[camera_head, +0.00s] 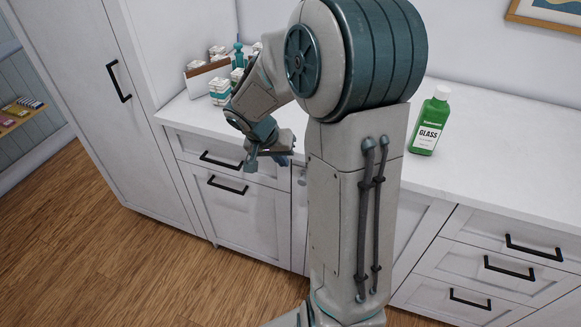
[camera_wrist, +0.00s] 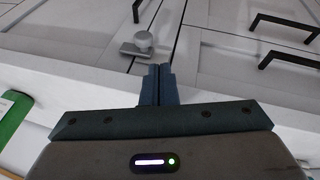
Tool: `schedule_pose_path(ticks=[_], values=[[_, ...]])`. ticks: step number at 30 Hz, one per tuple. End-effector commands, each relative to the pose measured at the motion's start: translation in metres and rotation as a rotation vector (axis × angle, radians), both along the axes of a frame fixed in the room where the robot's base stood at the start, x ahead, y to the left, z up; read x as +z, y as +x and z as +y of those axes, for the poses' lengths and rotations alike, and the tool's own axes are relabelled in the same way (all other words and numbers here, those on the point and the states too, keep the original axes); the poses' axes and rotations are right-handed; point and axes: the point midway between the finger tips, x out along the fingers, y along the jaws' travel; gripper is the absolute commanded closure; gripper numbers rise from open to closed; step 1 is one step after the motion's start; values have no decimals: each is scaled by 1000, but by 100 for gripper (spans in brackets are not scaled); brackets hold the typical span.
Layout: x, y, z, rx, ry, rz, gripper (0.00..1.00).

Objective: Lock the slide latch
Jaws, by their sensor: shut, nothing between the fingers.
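The slide latch (camera_wrist: 131,48) is a small grey metal piece with a round knob (camera_wrist: 144,39). It sits on the white cabinet front, near a seam between panels, in the wrist view. My gripper (camera_wrist: 160,70) is shut and empty. Its fingertips appear just below and right of the knob in the picture, with a visible gap between them. In the head view my gripper (camera_head: 268,158) is in front of the cabinets, just below the counter edge. I cannot make out the latch clearly there; my arm covers part of that front.
Black handles (camera_head: 222,161) stick out from the drawers. A tall cabinet (camera_head: 135,130) stands left. The wooden floor (camera_head: 100,255) is clear.

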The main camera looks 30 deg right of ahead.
Motion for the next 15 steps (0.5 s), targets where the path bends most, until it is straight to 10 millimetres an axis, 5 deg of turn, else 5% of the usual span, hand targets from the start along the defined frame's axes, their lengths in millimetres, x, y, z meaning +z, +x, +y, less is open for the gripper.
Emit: schedule_pose_path(ticks=[6, 15], values=[[41, -4, 16, -4, 0, -4, 100], [60, -6, 25, -3, 0, 0, 100]])
